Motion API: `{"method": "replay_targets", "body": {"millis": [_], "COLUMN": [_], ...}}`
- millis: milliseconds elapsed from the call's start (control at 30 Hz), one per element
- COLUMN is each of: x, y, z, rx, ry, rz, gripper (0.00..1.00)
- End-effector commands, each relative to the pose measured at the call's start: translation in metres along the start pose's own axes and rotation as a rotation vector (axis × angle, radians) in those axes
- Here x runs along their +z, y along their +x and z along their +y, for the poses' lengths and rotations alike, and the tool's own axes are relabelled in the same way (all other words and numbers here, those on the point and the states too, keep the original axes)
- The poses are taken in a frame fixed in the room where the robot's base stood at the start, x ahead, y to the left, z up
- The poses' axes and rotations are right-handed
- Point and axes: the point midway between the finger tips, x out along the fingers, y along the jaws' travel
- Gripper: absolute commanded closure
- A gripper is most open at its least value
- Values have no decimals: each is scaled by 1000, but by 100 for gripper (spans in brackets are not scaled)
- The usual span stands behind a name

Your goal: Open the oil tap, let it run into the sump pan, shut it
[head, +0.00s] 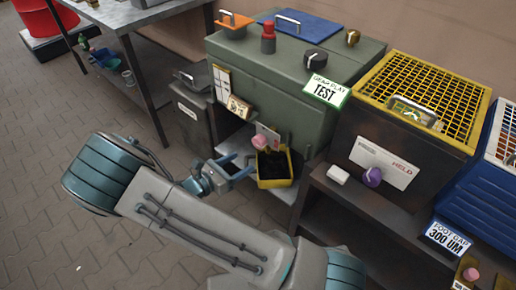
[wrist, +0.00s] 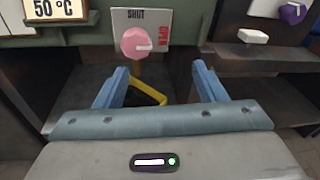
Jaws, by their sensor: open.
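The oil tap has a round pink knob (wrist: 138,44) in front of a plate (wrist: 160,22) marked SHUT at the top and OPEN in red at the right. A pale mark on the knob points right, toward OPEN. In the head view the knob (head: 259,142) sits low on the front of the green gear case (head: 300,85). The yellow sump pan (head: 274,182), with dark contents, stands below it; its yellow edge shows between my fingers in the wrist view (wrist: 150,92). My gripper (wrist: 162,75) is open and empty, just in front of and below the knob, apart from it.
A dark box with a yellow mesh top (head: 415,100) and a purple knob (head: 372,177) stands to the right. A white block (head: 338,175) lies on the shelf edge before it. A blue crate (head: 485,195) is at far right.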

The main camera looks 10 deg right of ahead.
Motion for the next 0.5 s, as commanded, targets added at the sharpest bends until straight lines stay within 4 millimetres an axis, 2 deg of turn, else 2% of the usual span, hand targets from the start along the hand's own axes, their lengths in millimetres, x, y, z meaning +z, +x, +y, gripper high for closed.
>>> {"method": "replay_targets", "body": {"millis": [33, 100, 267, 367, 500], "x": [-10, -15, -19, -18, -16], "y": [-4, -9, -12, -3, 22], "z": [8, 16, 24, 25, 27], "rx": [35, 71, 108, 109, 106], "ry": [-36, -71, -108, -111, -109], "rz": [-45, -87, -132, -136, -134], "gripper": [36, 36, 36, 36, 36]}}
